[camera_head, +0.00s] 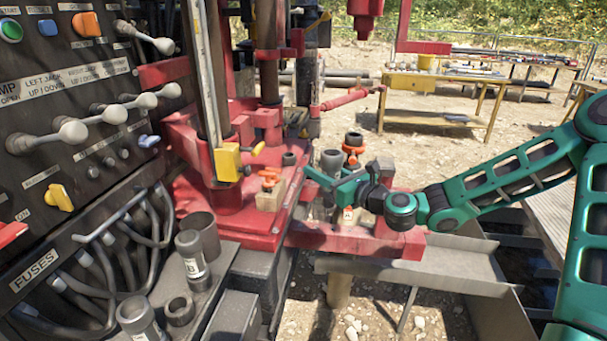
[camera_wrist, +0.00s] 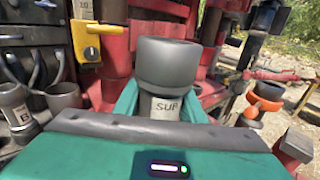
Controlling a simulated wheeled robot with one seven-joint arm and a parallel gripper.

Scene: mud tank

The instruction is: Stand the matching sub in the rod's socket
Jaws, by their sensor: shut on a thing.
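My gripper (camera_head: 328,178) is shut around a dark grey cylindrical sub (camera_head: 331,158). In the wrist view the sub (camera_wrist: 167,62) stands up between the green fingers (camera_wrist: 162,106), with a wide plain top and a pale lettered label on its narrower lower part. Its lower end is hidden by the gripper. A dark open-topped pipe end (camera_head: 353,138) with an orange collar stands just right of the held sub; it also shows at the right of the wrist view (camera_wrist: 269,90). I cannot tell whether this is the rod's socket.
At lower left, a sub labelled B (camera_head: 196,268), another labelled sub (camera_head: 138,318), a short ring (camera_head: 179,311) and a wide cup (camera_head: 200,232) stand on a dark ledge. The control panel (camera_head: 75,100) borders the left.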

